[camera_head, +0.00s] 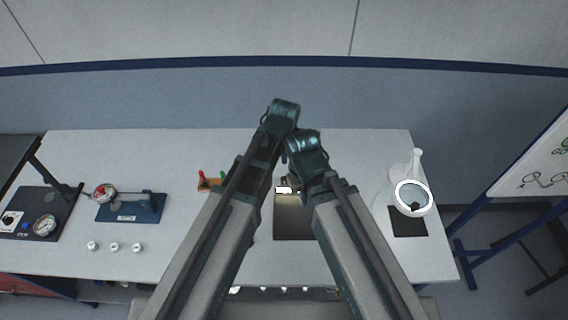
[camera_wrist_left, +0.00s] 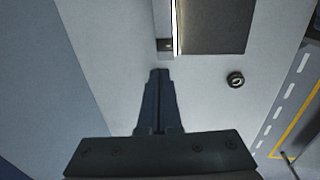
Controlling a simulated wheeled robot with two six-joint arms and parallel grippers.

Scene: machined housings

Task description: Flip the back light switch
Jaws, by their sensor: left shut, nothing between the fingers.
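A bar-shaped light with a bright lit strip (camera_wrist_left: 177,28) lies along the left edge of a dark panel (camera_wrist_left: 215,25) in the left wrist view. Its grey end block (camera_wrist_left: 165,46) has a small pale mark that may be the switch; I cannot tell which way it is set. My left gripper (camera_wrist_left: 159,73) is shut and empty, its tips a little short of the end block in the picture. In the head view the bright light (camera_head: 283,190) and dark panel (camera_head: 294,222) show between my arms, which hide much around them. My right gripper is not visible.
A ring magnifier lamp (camera_head: 414,198) stands at the right of the table. A blue fixture (camera_head: 131,208), small white knobs (camera_head: 115,247) and an orange tool holder (camera_head: 209,184) are on the left. In the wrist view, a black round part (camera_wrist_left: 235,79) lies right of my fingers.

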